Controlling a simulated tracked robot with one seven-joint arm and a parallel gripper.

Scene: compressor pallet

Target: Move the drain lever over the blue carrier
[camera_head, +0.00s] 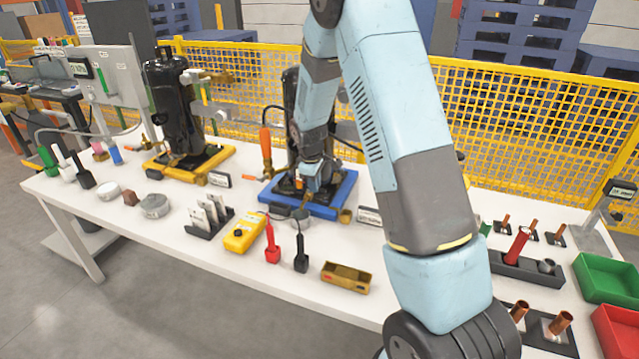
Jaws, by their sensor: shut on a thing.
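The blue carrier (335,207) lies on the white table behind the front row of tools, with a black compressor (290,100) on it, partly hidden by my arm. My gripper (299,190) points down low over the front part of the blue carrier, close to the compressor's base. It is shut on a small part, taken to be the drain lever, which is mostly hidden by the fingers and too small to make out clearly. I cannot tell whether the part touches the carrier.
A yellow carrier (218,157) with another black compressor (178,110) stands to the left. An orange-handled tool (265,142) stands at the blue carrier's left edge. In front are a yellow meter (243,233), red (272,250) and black (301,258) probes and a brass tray (346,277).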

